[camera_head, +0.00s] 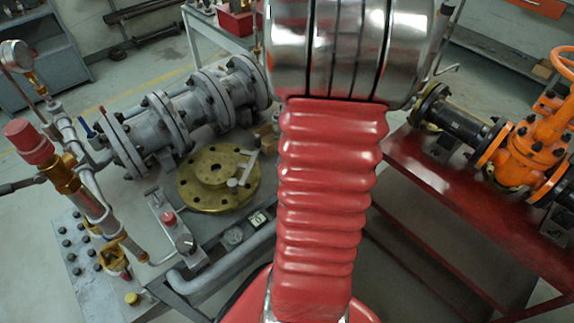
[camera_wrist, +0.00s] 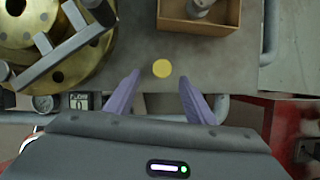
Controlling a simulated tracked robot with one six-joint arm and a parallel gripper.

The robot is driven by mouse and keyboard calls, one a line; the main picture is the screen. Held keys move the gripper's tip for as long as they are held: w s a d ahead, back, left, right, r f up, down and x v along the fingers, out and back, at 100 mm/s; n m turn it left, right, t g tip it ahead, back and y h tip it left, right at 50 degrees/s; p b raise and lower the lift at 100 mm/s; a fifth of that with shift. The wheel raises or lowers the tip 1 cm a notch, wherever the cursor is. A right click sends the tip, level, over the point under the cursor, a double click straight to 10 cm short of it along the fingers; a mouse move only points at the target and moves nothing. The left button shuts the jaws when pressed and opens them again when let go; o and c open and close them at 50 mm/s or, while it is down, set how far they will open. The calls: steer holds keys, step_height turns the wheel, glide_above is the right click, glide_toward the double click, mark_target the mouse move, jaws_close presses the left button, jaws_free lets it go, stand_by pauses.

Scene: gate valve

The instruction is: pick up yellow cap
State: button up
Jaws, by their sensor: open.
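A round yellow cap (camera_wrist: 162,68) lies on the grey bench top in the wrist view. My gripper (camera_wrist: 160,82) is open, with its two purple fingers spread to the left and right. The cap appears between and just beyond the fingertips. Nothing shows between the fingers. I cannot tell how high the fingers are above the bench. In the head view my red arm covers this part of the bench, so neither my gripper nor this cap can be made out there.
A wooden box (camera_wrist: 198,28) with a metal part stands beyond the cap. A brass flange (camera_head: 205,187) with a grey tool on it lies to the left. The bench edge, a pipe rail and a red table (camera_head: 440,180) are to the right. Gauges (camera_wrist: 43,103) sit at the near edge.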

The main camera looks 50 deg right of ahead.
steer(key=shift+f, duration=0.15)
steer(key=shift+d+x, duration=0.2)
steer(key=shift+x, duration=2.25)
steer(key=c, duration=1.1)
